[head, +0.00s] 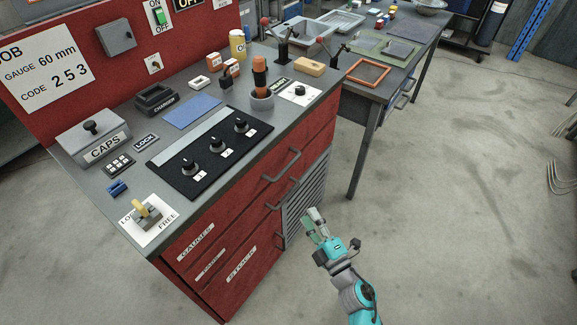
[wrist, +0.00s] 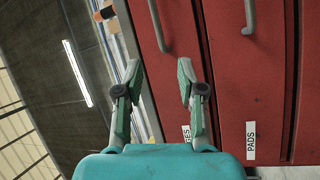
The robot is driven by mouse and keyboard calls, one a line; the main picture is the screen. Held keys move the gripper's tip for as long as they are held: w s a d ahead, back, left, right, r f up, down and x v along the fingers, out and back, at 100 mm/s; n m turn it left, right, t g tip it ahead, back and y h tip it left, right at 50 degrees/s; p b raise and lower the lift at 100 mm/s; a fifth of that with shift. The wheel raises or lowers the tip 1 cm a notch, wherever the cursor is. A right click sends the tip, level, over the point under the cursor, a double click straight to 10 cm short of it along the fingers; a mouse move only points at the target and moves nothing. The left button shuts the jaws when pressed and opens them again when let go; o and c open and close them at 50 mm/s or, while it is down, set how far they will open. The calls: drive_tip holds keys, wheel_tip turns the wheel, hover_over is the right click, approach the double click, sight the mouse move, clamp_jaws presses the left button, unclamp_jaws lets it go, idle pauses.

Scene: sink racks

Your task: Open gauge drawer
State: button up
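The red gauge drawer (head: 236,213) is the top drawer of the bench cabinet, with a white GAUGES label (head: 195,241). It looks shut, its front flush with the cabinet. In the wrist view my gripper (wrist: 159,72) is open and empty.
Below are the PADS drawer (wrist: 230,80) and a third drawer (head: 235,268), each with a handle. A yellow-tipped lever (head: 145,212) stands on a LOCK/FREE plate on the benchtop. A second table (head: 372,100) stands behind right. The floor to the right is clear.

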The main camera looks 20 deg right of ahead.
sight(288, 165)
drive_tip(key=w+r+n, duration=0.1)
drive_tip(key=w, duration=0.5)
drive_tip(key=w+r+n, duration=0.1)
drive_tip(key=w, duration=0.5)
drive_tip(key=w+a+r+n, duration=0.1)
drive_tip(key=w, duration=0.5)
drive_tip(key=shift+r+y, duration=0.1)
drive_tip(key=shift+y, duration=0.2)
drive_tip(key=shift+s, duration=0.1)
clamp_jaws()
